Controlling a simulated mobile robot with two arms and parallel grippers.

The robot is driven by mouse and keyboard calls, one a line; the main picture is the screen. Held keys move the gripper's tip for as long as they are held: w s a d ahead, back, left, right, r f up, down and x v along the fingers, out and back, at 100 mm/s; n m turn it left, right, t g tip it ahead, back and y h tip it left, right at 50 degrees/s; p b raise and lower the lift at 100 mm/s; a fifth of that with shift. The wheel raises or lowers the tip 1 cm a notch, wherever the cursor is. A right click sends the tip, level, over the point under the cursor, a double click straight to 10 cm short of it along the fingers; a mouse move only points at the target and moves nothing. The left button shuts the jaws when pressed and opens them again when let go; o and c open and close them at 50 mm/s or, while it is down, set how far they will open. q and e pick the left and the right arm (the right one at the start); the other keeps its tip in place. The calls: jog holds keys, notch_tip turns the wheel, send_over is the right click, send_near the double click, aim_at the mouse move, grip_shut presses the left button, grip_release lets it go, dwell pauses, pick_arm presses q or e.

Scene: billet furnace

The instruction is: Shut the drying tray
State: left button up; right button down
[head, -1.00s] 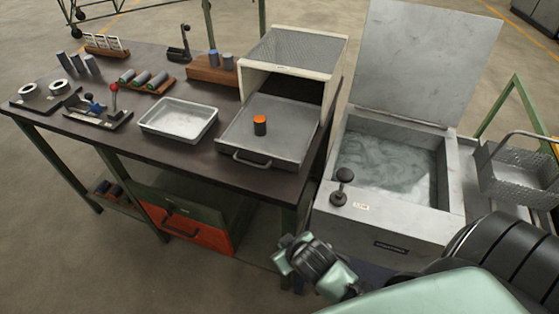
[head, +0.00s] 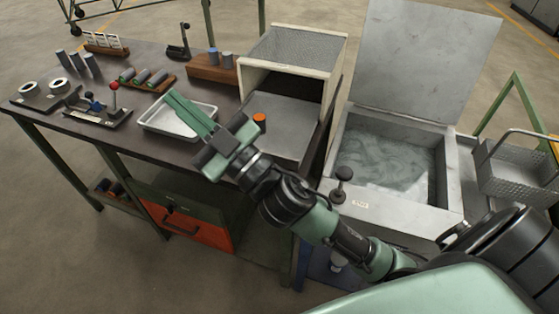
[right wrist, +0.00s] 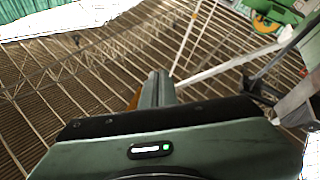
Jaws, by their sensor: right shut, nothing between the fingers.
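The drying tray (head: 292,118) is a flat grey metal tray pulled out of the front of the pale drying cabinet (head: 291,74) with a mesh top. A dark cylinder with an orange top (head: 260,120) stands on it. My right gripper (head: 173,98) is shut and empty. It reaches left across the tray's front, with its fingertips over or near the white pan. The arm hides the tray's front-left part and its handle. In the right wrist view the shut fingers (right wrist: 157,90) point up toward the roof beams. My left gripper is not in view.
The white pan (head: 208,107) lies left of the tray on the dark bench. A tank of liquid (head: 387,158) with a raised lid (head: 425,60) stands to the right, with a wire basket (head: 517,165) beyond it. Wooden racks and small cylinders fill the bench's back left.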

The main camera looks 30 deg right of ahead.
jog(key=s+a+r+n+g+y, duration=0.3)
jog(key=s+a+n+g+y, duration=0.4)
jog(key=a+n+g+y, duration=0.6)
jog(key=n+g+h, duration=0.3)
jog(key=g+h, duration=0.3)
jog(key=h, duration=2)
send_near(280, 161)
jog(key=s+a+r, duration=0.2)
jog(key=s+a, duration=0.2)
jog(key=p+x, duration=0.2)
jog(key=x, duration=0.7)
jog(key=shift+s+f, duration=0.15)
jog(key=shift+w+d+f+p, duration=0.15)
jog(key=shift+w+d+p, duration=0.65)
jog(key=shift+w+d, duration=0.35)
jog(key=shift+w+d+f, duration=0.1)
jog(key=shift+w+d, duration=0.15)
jog(key=shift+d, duration=0.15)
